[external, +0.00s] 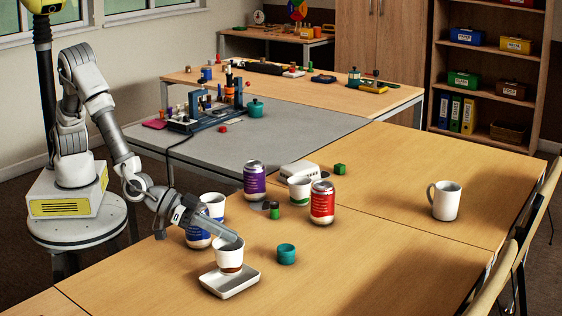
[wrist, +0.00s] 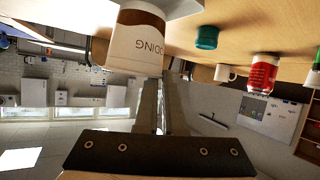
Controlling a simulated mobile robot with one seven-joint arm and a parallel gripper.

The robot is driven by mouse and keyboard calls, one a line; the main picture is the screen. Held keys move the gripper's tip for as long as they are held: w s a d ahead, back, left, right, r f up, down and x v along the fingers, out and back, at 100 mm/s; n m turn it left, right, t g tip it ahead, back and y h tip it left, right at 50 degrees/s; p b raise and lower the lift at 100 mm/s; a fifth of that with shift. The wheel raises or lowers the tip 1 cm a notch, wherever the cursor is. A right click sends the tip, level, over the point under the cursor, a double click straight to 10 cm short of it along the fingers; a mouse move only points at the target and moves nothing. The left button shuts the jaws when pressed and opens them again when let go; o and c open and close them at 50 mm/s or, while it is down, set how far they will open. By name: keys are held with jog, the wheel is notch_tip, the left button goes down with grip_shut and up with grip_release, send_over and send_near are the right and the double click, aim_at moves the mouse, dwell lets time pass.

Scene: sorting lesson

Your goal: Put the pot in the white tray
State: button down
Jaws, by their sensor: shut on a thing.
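The pot (external: 230,254) is a white cup-shaped pudding pot with a brown band. It looks upright in the external view, within the outline of the white tray (external: 246,284). I cannot tell whether its base touches the tray floor. My gripper (external: 232,239) comes in from the upper left and is shut on the pot near its rim. In the wrist view, which is upside down, the pot (wrist: 135,46) is large between the fingers, with part of its lettering showing.
A small teal cup (external: 286,254) stands just right of the tray. A blue can (external: 198,237), a purple can (external: 254,180), a red can (external: 322,203) and white cups stand behind. A white mug (external: 446,201) is far right. The table's front right is clear.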

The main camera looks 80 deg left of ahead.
aim_at(226, 246)
notch_tip(226, 246, down, 4)
jog(key=shift+r+b, duration=0.25)
jog(key=shift+b, duration=0.3)
jog(key=shift+r, duration=0.1)
jog(key=c, duration=1.5)
grip_release()
jog(key=shift+f, duration=0.2)
jog(key=o, duration=0.5)
jog(key=shift+r, duration=0.1)
